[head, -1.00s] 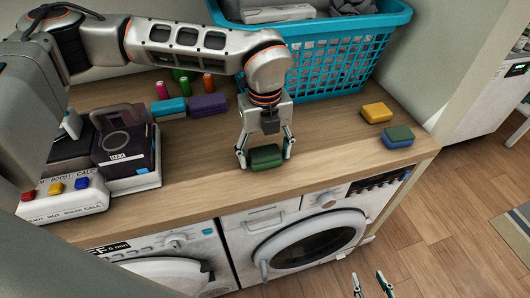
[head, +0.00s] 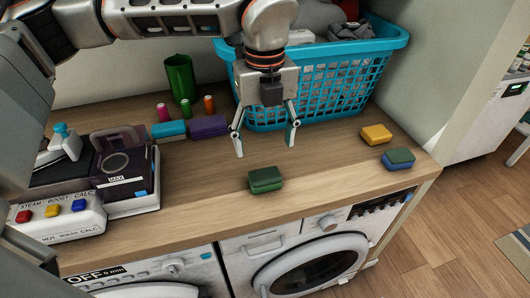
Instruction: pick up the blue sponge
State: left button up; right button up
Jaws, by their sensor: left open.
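A blue sponge (head: 169,130) lies on the wooden counter at the back left, touching or close beside a purple sponge (head: 208,125). Another sponge, green on top and blue below (head: 398,160), lies near the counter's right end. My left gripper (head: 264,149) is open and empty, fingers pointing down, above the counter. It is right of the blue sponge and left of the green-blue one. A green sponge (head: 265,180) lies in front of and below its fingertips, apart from them. My right gripper is out of view.
A turquoise laundry basket (head: 345,85) stands behind the gripper. A yellow sponge (head: 376,134) lies at the right. Washing machines (head: 310,262) stand below the front edge.

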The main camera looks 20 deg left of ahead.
aim_at(400, 158)
jog(key=k, duration=1)
